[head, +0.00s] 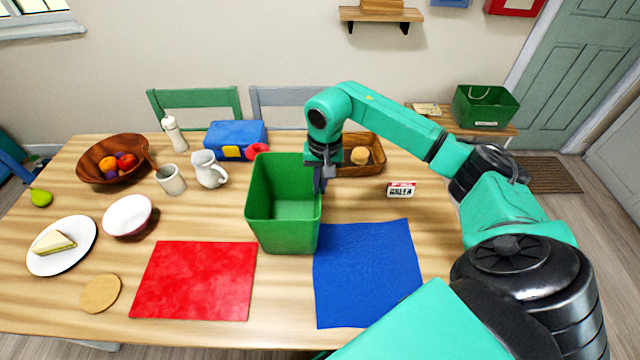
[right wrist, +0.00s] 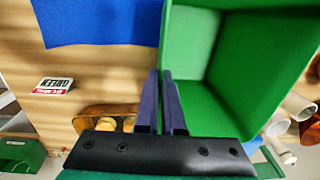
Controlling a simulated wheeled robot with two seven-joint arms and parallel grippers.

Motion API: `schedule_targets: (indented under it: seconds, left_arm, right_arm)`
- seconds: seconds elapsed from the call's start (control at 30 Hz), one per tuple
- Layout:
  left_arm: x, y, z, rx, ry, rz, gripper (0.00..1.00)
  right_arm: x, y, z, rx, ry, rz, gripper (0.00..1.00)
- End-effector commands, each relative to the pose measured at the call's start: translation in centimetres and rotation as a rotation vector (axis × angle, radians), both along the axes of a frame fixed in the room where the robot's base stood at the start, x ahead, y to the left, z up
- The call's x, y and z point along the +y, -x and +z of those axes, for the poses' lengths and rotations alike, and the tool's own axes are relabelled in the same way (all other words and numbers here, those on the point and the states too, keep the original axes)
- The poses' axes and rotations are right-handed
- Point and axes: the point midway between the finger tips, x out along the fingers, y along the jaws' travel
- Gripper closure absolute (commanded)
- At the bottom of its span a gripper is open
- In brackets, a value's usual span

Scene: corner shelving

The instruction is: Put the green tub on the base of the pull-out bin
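The green tub (head: 283,215) stands upright and open-topped at the middle of the table; its inside looks empty. My right gripper (head: 320,186) is at the tub's right wall, near the rim. In the right wrist view its two fingers (right wrist: 161,76) are close together with the wall of the tub (right wrist: 240,75) between them, so it looks shut on that wall. I cannot tell whether the tub touches the table or is slightly raised. The pull-out bin is not in view. My left gripper is not in view.
On the wooden table (head: 215,222), a red cloth (head: 195,280) and a blue cloth (head: 368,270) lie in front of the tub. A jug (head: 208,170), blue box (head: 235,138) and wooden tray (head: 378,157) stand behind. A green basket (head: 485,107) sits on a bench at the back right.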

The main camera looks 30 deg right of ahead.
Motion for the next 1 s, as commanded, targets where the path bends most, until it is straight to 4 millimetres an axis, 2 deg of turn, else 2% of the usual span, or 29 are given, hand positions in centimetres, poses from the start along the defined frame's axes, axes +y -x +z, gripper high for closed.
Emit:
schedule_targets:
  seconds: [0.23, 0.3, 0.33, 0.67, 0.77, 0.87, 1.0]
  left_arm:
    - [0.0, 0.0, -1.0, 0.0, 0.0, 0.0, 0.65]
    - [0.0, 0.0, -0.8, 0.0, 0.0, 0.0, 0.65]
    - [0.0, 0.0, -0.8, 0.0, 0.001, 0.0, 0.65]
    - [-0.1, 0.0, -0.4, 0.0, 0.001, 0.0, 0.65]
    - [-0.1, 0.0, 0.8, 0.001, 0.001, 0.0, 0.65]
    - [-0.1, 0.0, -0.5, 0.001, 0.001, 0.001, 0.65]
    - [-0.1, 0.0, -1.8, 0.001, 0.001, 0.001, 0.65]
  right_arm:
    - [0.0, 0.1, -1.2, 0.005, 0.002, 0.001, 1.0]
    - [0.0, 0.2, -1.1, 0.008, 0.003, 0.001, 0.69]
    - [0.0, 0.2, -1.1, 0.008, 0.003, 0.001, 0.65]
    - [0.0, 0.1, -0.6, 0.004, 0.002, 0.0, 0.65]
    - [0.0, 0.1, 0.6, 0.003, 0.001, 0.0, 0.65]
    - [-0.1, 0.0, 1.7, -0.003, 0.002, 0.0, 0.65]
    - [-0.3, 0.1, 5.3, -0.006, 0.002, 0.001, 0.65]
